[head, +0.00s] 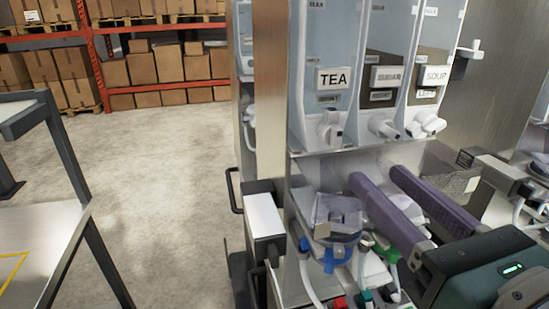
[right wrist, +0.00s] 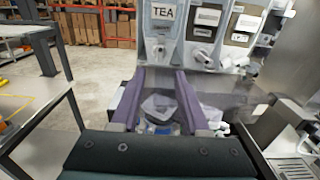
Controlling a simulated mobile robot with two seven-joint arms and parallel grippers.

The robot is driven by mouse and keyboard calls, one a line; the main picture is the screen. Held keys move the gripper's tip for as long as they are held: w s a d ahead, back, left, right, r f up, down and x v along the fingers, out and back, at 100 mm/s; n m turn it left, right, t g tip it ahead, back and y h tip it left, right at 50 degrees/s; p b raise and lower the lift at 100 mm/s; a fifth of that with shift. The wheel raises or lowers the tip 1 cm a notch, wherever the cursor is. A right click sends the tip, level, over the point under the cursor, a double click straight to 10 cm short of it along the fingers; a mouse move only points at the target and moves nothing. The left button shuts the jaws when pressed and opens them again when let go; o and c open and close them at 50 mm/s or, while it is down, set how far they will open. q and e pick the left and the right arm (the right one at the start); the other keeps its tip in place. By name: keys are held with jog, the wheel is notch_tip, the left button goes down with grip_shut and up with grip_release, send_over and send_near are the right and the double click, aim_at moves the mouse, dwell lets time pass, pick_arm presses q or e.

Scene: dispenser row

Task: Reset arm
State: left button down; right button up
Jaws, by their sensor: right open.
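My right gripper (head: 378,178) reaches in from the lower right with its two purple fingers apart. Nothing is held between them. In the right wrist view the same fingers (right wrist: 160,78) point toward the dispenser row, spread open. The dispenser marked TEA (head: 334,78) stands beyond the fingertips, with a white spout (head: 329,130) below its label. A see-through pouch or container (head: 338,211) sits below and left of the fingers. In the right wrist view it shows between the fingers (right wrist: 158,106), apart from them. My left gripper is not in view.
A grey-topped box (head: 264,217) juts from the station's left side. A dark-framed table (head: 40,230) is at left. Open concrete floor (head: 165,170) lies between, with boxes on racks (head: 140,68) behind.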

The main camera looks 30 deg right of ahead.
jog(key=s+d+f+m+g+h, duration=0.2)
jog(key=d+f+m+g, duration=0.15)
jog(key=m, duration=0.65)
jog(key=s+d+f+m+g+h, duration=0.1)
jog(key=s+d+f+m+g, duration=0.2)
jog(key=m, duration=0.7)
jog(key=s+a+f+m+g+y, duration=0.5)
jog(key=a+f+m+g+y, duration=0.15)
jog(key=a+m, duration=0.35)
notch_tip(320, 180, up, 22)
jog(key=m+y+p, duration=0.1)
jog(key=p, duration=1.9)
jog(key=shift+s+a+g+p, duration=0.4)
jog(key=shift+a, duration=0.05)
